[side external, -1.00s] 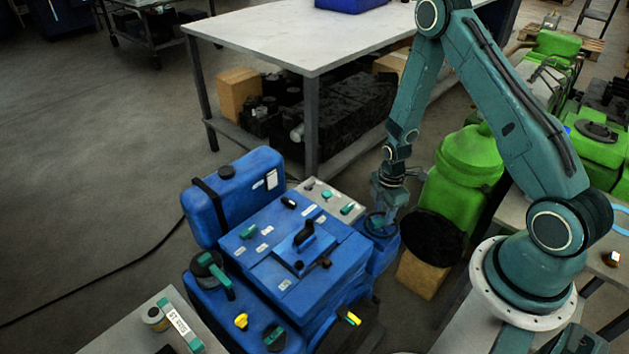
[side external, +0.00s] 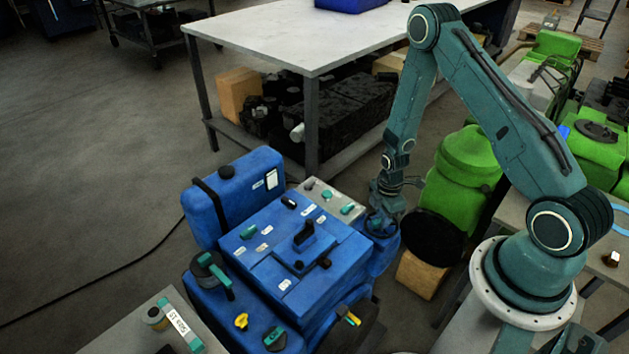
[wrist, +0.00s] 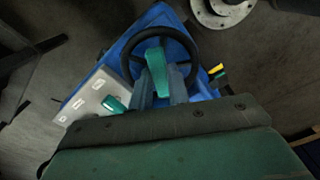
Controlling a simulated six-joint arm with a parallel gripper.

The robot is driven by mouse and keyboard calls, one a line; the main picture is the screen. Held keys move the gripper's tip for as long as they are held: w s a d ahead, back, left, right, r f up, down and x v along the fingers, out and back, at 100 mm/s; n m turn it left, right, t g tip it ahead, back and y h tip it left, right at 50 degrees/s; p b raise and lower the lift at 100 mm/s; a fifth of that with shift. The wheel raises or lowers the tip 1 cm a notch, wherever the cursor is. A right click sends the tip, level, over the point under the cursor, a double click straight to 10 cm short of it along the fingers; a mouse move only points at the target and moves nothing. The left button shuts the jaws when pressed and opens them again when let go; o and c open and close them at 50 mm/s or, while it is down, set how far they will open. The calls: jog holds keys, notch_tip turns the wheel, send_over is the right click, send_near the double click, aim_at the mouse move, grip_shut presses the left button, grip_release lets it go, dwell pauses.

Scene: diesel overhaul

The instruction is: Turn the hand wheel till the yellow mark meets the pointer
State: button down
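The hand wheel (wrist: 131,46) is a black ring with a teal grip bar (wrist: 157,68) across it, on the blue machine's end. In the side view the hand wheel (side external: 379,225) is small and partly covered by my gripper (side external: 384,205). In the wrist view the fingers of my gripper (wrist: 160,88) stand on both sides of the teal bar and appear shut on it. A yellow-tipped piece (wrist: 216,69) shows right of the wheel; it also shows low on the machine in the side view (side external: 349,318). I cannot make out a yellow mark on the wheel or the pointer.
The blue machine (side external: 258,222) fills the space left of my gripper, with a grey panel (side external: 334,199) of teal knobs close to the wheel. A green machine (side external: 462,170) stands close on the right. A white-topped table (side external: 290,40) stands behind.

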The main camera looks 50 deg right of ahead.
jog(key=shift+n, duration=0.3)
jog(key=shift+n, duration=1.7)
jog(key=shift+n, duration=0.6)
jog(key=c, duration=1.4)
grip_release()
jog(key=shift+o, duration=0.2)
jog(key=shift+r, duration=2.75)
jog(key=shift+r, duration=2)
